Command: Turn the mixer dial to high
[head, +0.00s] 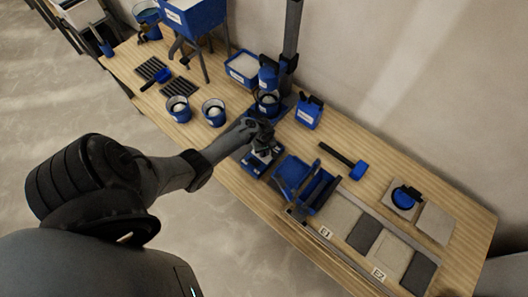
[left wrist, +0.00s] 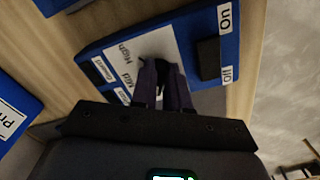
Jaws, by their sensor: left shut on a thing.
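The mixer's blue control box (head: 252,167) sits near the table's front edge in the head view. In the left wrist view the control box (left wrist: 100,50) has a white panel with "High" and "Mid" printed on it. A black switch (left wrist: 208,58) lies between "On" and "Off". My left gripper (left wrist: 161,80) is over the white panel, its dark fingers shut on the dial, which they hide. Where the dial points cannot be seen. In the head view the left gripper (head: 260,142) reaches down onto the box. My right gripper is not in view.
The mixer stand (head: 291,40) rises behind the box. Two buckets (head: 213,112) (head: 178,108) stand to the left. A blue jug (head: 309,112) is behind, and a blue tray-like holder (head: 290,172) is close on the right. A blue-headed mallet (head: 358,170) lies farther right.

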